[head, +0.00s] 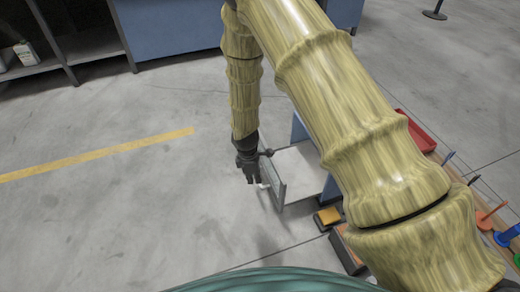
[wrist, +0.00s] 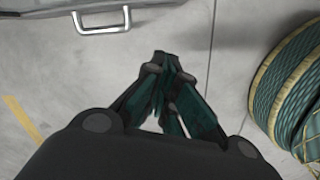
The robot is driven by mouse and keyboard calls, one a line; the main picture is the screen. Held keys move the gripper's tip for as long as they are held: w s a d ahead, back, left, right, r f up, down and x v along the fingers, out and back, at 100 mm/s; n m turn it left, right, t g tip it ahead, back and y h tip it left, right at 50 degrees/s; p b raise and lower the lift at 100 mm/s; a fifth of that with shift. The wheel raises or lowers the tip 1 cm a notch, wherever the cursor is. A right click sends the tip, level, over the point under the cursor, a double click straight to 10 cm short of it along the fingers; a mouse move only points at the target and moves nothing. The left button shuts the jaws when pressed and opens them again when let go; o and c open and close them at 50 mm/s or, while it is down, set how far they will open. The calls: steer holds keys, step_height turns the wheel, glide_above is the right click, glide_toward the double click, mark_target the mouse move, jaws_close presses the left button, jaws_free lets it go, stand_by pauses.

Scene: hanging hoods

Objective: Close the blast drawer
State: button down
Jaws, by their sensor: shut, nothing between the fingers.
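The blast drawer (head: 302,168) stands pulled out of a blue cabinet (head: 299,128), its pale inside showing from above. My arm hides much of the cabinet. The drawer's grey front panel (head: 274,184) is close beside my gripper (head: 252,179), which points down just left of it. In the wrist view my gripper (wrist: 167,62) is shut and empty, with its fingertips together. The drawer's silver handle (wrist: 104,26) is at the top left of that view, apart from the fingertips. I cannot tell whether any part of my gripper touches the panel in the head view.
A bench with a red tray (head: 411,130) and several coloured items is at the right, partly behind my arm. A yellow-orange box (head: 328,216) sits below the drawer. Shelves (head: 92,44) and a blue cabinet (head: 170,28) stand at the back. The floor at left is clear.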

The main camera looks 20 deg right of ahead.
steer(key=w+r+n+h+p, duration=0.15)
steer(key=w+r+n, duration=0.25)
steer(key=w+r, duration=0.6)
steer(key=d+f+b, duration=0.5)
steer(key=f, duration=0.4)
steer(key=shift+d, duration=0.25)
steer(key=shift+s+f, duration=0.1)
steer(key=d+p, duration=0.7)
steer(key=d, duration=1.2)
steer(key=shift+w+d+p, duration=0.3)
steer(key=shift+w, duration=0.05)
steer(key=shift+d, duration=0.1)
